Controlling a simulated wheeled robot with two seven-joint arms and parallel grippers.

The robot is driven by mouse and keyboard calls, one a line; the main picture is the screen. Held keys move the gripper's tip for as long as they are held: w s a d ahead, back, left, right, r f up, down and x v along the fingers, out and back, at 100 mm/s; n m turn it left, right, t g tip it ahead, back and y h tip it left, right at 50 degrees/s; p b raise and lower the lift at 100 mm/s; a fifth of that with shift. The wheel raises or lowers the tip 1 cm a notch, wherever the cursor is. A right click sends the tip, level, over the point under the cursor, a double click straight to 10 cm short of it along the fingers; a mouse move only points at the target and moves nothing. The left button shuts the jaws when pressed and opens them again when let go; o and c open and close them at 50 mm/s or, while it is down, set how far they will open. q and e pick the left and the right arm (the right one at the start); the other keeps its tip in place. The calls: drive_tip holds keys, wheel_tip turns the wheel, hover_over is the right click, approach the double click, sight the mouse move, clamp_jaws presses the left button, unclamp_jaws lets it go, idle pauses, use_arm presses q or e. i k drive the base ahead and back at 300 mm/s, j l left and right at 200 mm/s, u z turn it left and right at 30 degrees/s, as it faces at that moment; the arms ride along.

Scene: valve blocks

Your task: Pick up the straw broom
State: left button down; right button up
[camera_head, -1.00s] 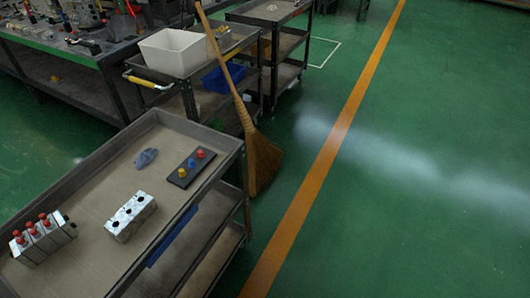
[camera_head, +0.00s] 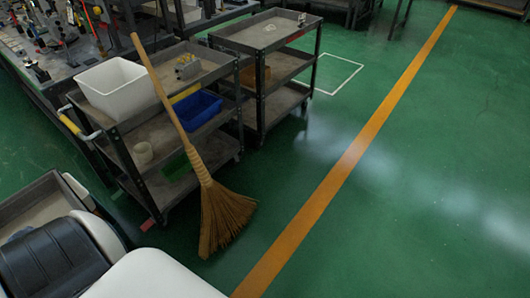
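The straw broom (camera_head: 198,165) leans against a grey cart in the left middle of the head view. Its bristles (camera_head: 226,217) rest on the green floor and its long wooden handle slants up and left past the cart's edge. White and black parts of my own body fill the lower left corner, nearer to me than the broom and apart from it. Neither of my grippers can be made out in the view.
The grey cart (camera_head: 216,66) behind the broom carries a white bin (camera_head: 117,88) and, lower down, a blue bin (camera_head: 198,110). A second cart (camera_head: 266,32) stands behind. A tray cart is partly hidden at lower left. The floor right of the broom, crossed by an orange line (camera_head: 345,163), is clear.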

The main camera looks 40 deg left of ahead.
sight(222, 210)
drive_tip(key=i+u, duration=0.2)
drive_tip(key=i, duration=0.4)
drive_tip(key=i+l+u, duration=0.1)
drive_tip(key=i+u, duration=0.15)
drive_tip(key=i, duration=0.3)
drive_tip(key=i+l+u, duration=0.2)
drive_tip(key=i, duration=0.35)
drive_tip(key=i+u, duration=0.2)
drive_tip(key=u, duration=0.25)
drive_tip(key=i+l+u, duration=0.1)
drive_tip(key=u, duration=0.35)
drive_tip(key=i+l+u, duration=0.25)
drive_tip(key=u, duration=0.2)
drive_tip(key=i+l+u, duration=0.2)
drive_tip(key=u, duration=0.25)
drive_tip(key=i+l+u, duration=0.1)
drive_tip(key=l+u, duration=0.15)
drive_tip(key=u, duration=0.2)
